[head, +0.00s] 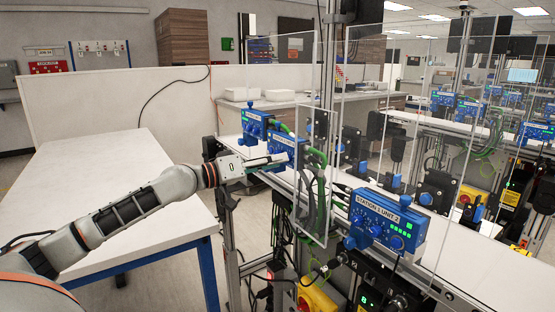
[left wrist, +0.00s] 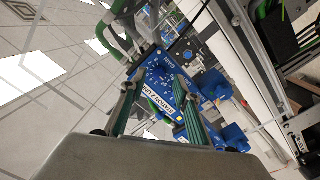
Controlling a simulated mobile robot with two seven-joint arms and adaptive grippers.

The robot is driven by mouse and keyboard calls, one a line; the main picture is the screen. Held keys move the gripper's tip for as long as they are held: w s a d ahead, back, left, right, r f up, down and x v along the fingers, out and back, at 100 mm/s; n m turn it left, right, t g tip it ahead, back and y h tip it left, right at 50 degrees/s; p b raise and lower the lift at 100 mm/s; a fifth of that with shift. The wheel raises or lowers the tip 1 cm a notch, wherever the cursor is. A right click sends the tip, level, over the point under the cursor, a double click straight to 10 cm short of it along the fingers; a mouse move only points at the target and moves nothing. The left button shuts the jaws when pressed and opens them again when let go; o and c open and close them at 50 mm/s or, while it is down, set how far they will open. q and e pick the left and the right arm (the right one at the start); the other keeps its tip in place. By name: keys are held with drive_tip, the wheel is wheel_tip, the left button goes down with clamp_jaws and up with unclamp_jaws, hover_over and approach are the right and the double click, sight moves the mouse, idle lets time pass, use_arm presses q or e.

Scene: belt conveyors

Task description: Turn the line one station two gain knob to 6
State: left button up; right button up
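My left gripper (head: 284,159) is at a blue control box (head: 281,143) on the near side of the belt, its fingers pointing at it. In the left wrist view the gripper (left wrist: 158,97) is open, one finger on each side of the blue box face (left wrist: 178,85). A knob (left wrist: 160,73) by the word GAIN shows between and just beyond the fingers. I cannot tell whether they touch it, nor read its setting. The box's STATION label is only partly legible. My right gripper is in neither view.
Another blue box (head: 255,123) stands farther back, and a larger labelled one (head: 387,220) with green lights is nearer at right. Clear guard panels (head: 318,180) rise beside the belt (head: 465,250). Green cables run close to the gripper. A white table (head: 100,190) lies left.

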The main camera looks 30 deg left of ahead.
use_arm(q)
drive_tip(key=shift+w+d, duration=0.3)
drive_tip(key=shift+w, duration=0.3)
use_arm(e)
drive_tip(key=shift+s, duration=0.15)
use_arm(q)
clamp_jaws()
drive_tip(key=shift+m, duration=0.3)
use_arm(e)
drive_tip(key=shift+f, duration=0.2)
